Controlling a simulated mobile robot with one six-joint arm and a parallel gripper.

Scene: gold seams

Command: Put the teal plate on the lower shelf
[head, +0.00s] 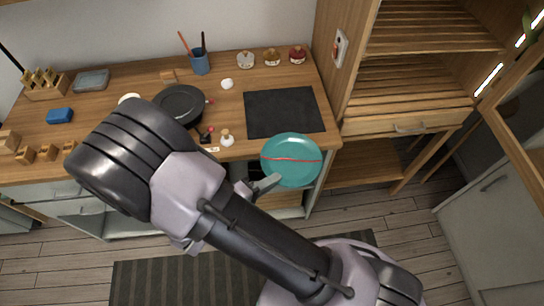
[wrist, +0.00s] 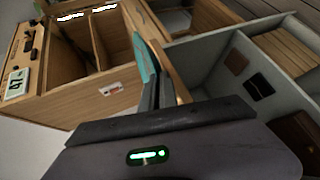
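The teal plate (head: 291,148) has a red line across its face. It is held out in front of the counter's right end, seen nearly face-on in the head view. My gripper (head: 268,184) is at the plate's near left rim. In the wrist view the plate (wrist: 147,65) is a thin teal edge between the fingers, which look closed on it. The wooden shelf unit at the right has an upper slatted shelf (head: 432,38) and a lower slatted shelf (head: 400,88), both looking empty. Below them are a drawer (head: 400,129) and an open wooden board (head: 362,169).
The wooden counter (head: 140,82) holds a black pan (head: 182,103), a dark mat (head: 284,112), a blue cup with utensils (head: 200,63), several small jars and wooden blocks. An open wooden door (head: 515,120) stands at the far right. Bare floor (head: 400,225) lies before the shelf unit.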

